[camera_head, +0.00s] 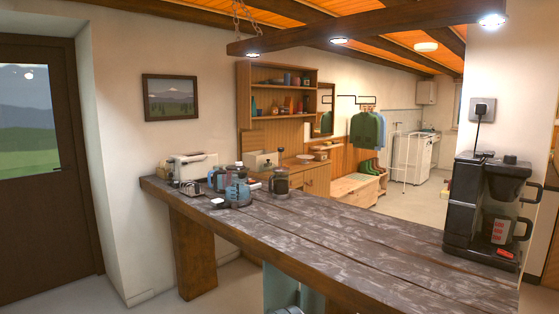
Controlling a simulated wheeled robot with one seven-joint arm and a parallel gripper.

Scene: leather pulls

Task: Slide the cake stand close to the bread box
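A small cream box (263,160), possibly the bread box, stands on the wooden sideboard against the back wall. A small pale dish-like thing (320,153), possibly the cake stand, is to its right on the same sideboard. It is too small to identify surely. A clear gap and a low flat pale item lie between the two. My gripper is not seen; only pale rounded parts show at the bottom edge, and I cannot tell what they are.
A long dark wooden counter (340,238) crosses the foreground, between me and the sideboard (317,180). It carries a toaster (194,167), blue ware (237,192), a French press (280,184) and a coffee maker (490,205). Its middle is clear. A bench (352,188) stands beyond.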

